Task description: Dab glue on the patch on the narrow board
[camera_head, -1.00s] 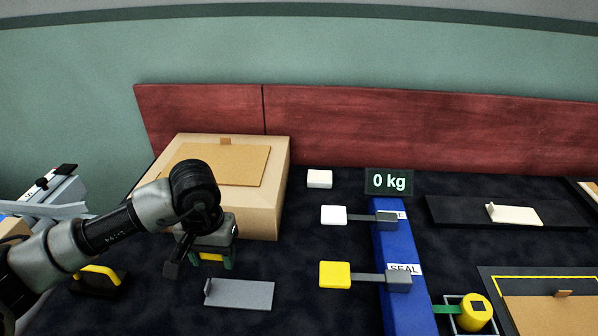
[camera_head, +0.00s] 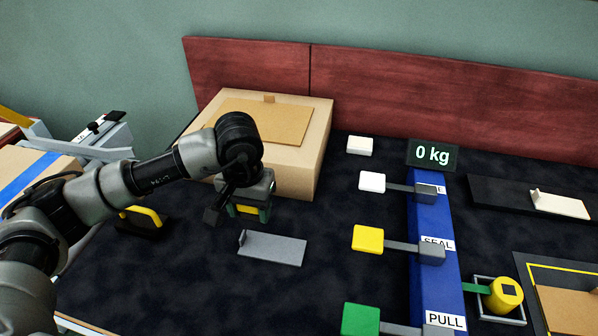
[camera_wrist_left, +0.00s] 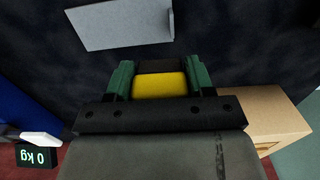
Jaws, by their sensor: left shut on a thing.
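My left gripper (camera_head: 250,208) is shut on a yellow block with a dark end (camera_wrist_left: 160,85), which sits between its green fingers. It is above the dark table, in front of the cardboard box and just behind a grey plate (camera_head: 272,248) with a small upright tab. The plate also shows in the left wrist view (camera_wrist_left: 125,22). A long black board (camera_head: 495,191) lies at the right with a cream, tabbed piece (camera_head: 560,204) on it. I cannot make out a glue patch on either. My right gripper is not in view.
The cardboard box (camera_head: 310,150) stands behind my gripper. A blue post (camera_head: 432,275) with white, yellow and green paddles stands right of centre, below a "0 kg" display (camera_head: 432,154). A yellow cylinder (camera_head: 503,295) sits at lower right. A yellow-handled black block (camera_head: 143,220) is at left.

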